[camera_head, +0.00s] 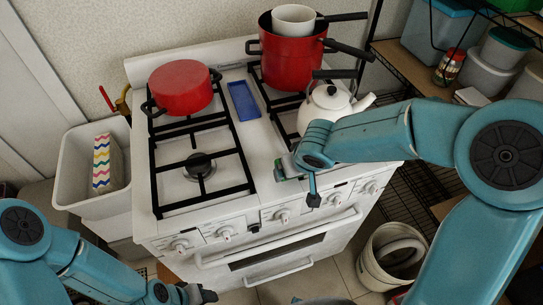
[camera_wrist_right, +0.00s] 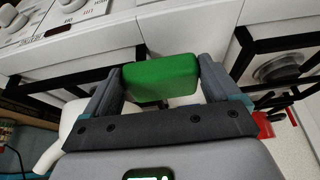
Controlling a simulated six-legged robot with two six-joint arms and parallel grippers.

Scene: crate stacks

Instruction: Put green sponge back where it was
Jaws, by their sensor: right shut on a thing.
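The green sponge (camera_wrist_right: 160,78) is pinched between the two grey fingers of my right gripper (camera_wrist_right: 160,88) in the right wrist view. In the head view my right gripper (camera_head: 287,168) is over the front right part of the white stove (camera_head: 255,200). The sponge is mostly hidden by the arm there, and I cannot tell whether it touches the stove top. My left gripper (camera_head: 200,294) is low in front of the stove at the bottom left, away from the sponge. Its fingers are too small and dark to judge.
A blue rectangular tray (camera_head: 243,101) lies between the burners. A red lidded pot (camera_head: 181,87), a tall red pot (camera_head: 288,62) and a white kettle (camera_head: 325,106) stand on the stove. A white bin (camera_head: 72,180) is at left. The front left burner (camera_head: 199,165) is clear.

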